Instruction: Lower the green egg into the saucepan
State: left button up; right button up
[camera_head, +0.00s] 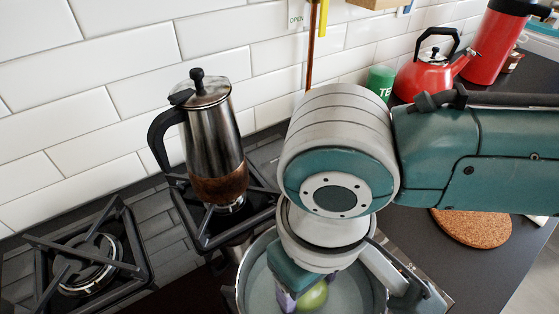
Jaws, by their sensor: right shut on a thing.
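The green egg (314,295) is at the bottom of the head view, within the outline of the saucepan. My right gripper (302,297) is shut on the egg, pointing down over the pan. The wrist and hand hide much of the egg and the far finger. The saucepan (248,268) is a wide metal pan with a pale, bluish inside that looks like water. Its near side is cut off by the picture's edge. I cannot tell whether the egg touches the water or the bottom. My left gripper is not in view.
A steel coffee pot (212,130) stands on the back burner, close left of my right wrist. An empty burner (88,262) is at the left. A red kettle (428,75), a green tin (381,82) and a cork mat (472,228) are on the right counter. White tiles rise behind.

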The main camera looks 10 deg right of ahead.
jog(key=shift+f, duration=0.35)
dwell(0.6)
jog(key=o, duration=0.9)
jog(key=shift+r, duration=0.1)
